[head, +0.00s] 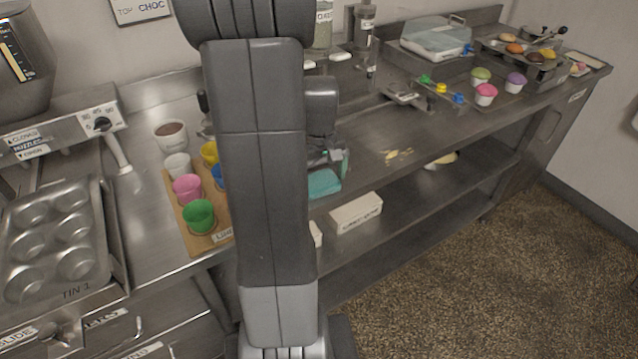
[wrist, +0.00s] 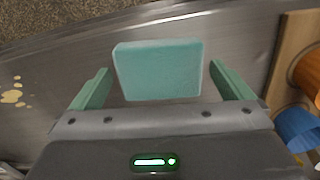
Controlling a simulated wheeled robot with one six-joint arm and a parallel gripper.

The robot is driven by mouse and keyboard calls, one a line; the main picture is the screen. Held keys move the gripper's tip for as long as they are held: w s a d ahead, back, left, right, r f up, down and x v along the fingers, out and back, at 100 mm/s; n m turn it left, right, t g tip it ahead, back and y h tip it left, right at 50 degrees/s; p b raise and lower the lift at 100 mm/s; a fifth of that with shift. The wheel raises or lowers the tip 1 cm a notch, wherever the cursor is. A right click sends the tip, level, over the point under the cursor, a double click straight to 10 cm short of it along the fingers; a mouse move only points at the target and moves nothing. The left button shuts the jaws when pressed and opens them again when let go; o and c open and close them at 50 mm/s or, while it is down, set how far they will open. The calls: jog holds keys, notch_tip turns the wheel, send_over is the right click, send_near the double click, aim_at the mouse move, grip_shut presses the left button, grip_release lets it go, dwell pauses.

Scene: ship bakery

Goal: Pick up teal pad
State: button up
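The teal pad (head: 323,184) lies near the front edge of the steel counter, partly hidden by my arm in the head view. In the wrist view the teal pad (wrist: 158,69) is a flat rectangle lying between and just beyond my fingertips. My gripper (wrist: 158,82) is open, with one green finger on each side of the pad and a visible gap on both sides. In the head view my gripper (head: 335,160) is just above and behind the pad, largely hidden by my arm.
A wooden board with colored cups (head: 199,216) stands left of my arm; its blue cup (wrist: 298,130) shows close to my gripper. A yellow spill (head: 398,155) lies on the counter to the right. A white box (head: 356,212) sits on the shelf below.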

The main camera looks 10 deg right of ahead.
aim_at(319, 179)
jog(key=c, duration=0.8)
notch_tip(319, 179, up, 10)
jog(key=shift+r, duration=0.1)
jog(key=o, duration=0.4)
jog(key=c, duration=0.3)
jog(key=shift+c, duration=0.2)
